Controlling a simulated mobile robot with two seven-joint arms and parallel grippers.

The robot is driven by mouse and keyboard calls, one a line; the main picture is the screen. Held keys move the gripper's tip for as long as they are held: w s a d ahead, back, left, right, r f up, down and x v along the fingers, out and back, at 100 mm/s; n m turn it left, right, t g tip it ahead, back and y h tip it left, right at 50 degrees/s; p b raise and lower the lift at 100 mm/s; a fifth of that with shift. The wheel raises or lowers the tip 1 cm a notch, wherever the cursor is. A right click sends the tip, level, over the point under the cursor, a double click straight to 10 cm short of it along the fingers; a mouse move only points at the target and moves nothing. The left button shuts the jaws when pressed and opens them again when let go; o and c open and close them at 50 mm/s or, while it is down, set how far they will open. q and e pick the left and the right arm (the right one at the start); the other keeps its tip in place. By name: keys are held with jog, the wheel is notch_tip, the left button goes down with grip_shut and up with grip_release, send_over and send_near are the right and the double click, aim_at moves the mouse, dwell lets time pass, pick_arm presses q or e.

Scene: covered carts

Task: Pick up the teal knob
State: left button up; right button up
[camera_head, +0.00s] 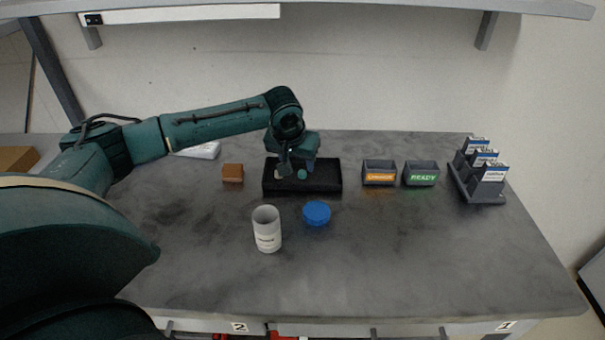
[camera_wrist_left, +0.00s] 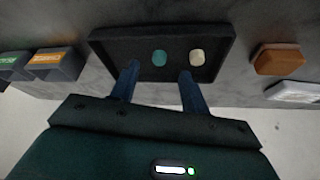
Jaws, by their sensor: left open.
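The teal knob (camera_head: 302,174) sits in a black tray (camera_head: 329,184) near the back middle of the table. It also shows in the left wrist view (camera_wrist_left: 159,57), lying on the tray floor beside a cream knob (camera_wrist_left: 197,57). My left gripper (camera_head: 297,168) is over the tray with its fingers pointing down. In the left wrist view my left gripper (camera_wrist_left: 157,73) is open and empty, and the teal knob appears between the lines of its two blue fingers, apart from both. My arm partly hides the tray in the head view. My right gripper is not in view.
An orange-brown block (camera_head: 232,173) is left of the tray. Two labelled bins, orange (camera_head: 379,173) and green READY (camera_head: 421,174), stand to its right, with a rack of boxes (camera_head: 480,175) beyond. A white canister (camera_head: 267,229) and blue lid (camera_head: 316,213) are in front. The front right is clear.

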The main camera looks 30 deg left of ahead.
aim_at(302, 173)
pick_arm(q)
jog(key=x, duration=0.5)
jog(key=shift+w+a+f, duration=0.1)
jog(key=shift+w+a, duration=0.05)
jog(key=shift+w, duration=0.2)
grip_shut()
